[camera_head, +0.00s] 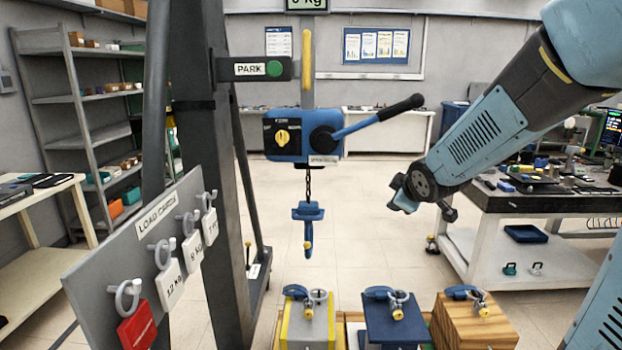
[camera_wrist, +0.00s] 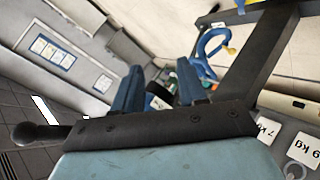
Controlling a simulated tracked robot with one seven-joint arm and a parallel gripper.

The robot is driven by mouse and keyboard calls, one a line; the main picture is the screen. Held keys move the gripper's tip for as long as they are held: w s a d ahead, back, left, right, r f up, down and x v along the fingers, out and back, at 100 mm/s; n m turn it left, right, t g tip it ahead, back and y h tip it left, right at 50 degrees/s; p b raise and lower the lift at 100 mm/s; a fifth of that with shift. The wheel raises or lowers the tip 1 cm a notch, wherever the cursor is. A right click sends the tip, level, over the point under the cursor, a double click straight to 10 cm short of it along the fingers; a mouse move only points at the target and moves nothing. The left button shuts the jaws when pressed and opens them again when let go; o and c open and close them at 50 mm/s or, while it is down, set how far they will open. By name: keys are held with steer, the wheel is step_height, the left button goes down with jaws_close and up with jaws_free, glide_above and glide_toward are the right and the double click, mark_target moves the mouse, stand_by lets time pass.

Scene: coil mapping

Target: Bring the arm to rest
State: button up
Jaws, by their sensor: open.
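My arm reaches in from the right in the head view. My gripper (camera_head: 402,196) is in the air to the right of the blue hoist (camera_head: 290,140), apart from it and from its lever (camera_head: 375,122). In the wrist view my gripper (camera_wrist: 158,88) shows two blue fingers spread apart, with nothing held between them. The hoist's blue hook (camera_head: 308,235) hangs empty on its chain. A blue hook with a yellow tip (camera_wrist: 212,50) also shows beyond the fingers in the wrist view.
A PARK sign (camera_head: 250,69) is on the dark post (camera_head: 210,180). A load card board (camera_head: 140,260) stands at left with several tags. Below are a grey-yellow load (camera_head: 305,325), a blue load (camera_head: 392,325) and a wooden load (camera_head: 475,325). A cluttered workbench (camera_head: 530,200) stands right.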

steer(key=s+d+r+m+g, duration=0.1)
steer(key=s+m, duration=0.5)
steer(key=s, duration=0.7)
steer(key=s+d+r+m+g, duration=0.1)
steer(key=s+r+m+g, duration=0.2)
steer(key=s, duration=1)
steer(key=m+g, duration=0.1)
steer(key=m, duration=0.1)
steer(key=shift+s+r+m+h, duration=0.35)
steer(key=shift+r+m+h, duration=0.05)
steer(key=shift+s, duration=0.15)
stand_by(1.2)
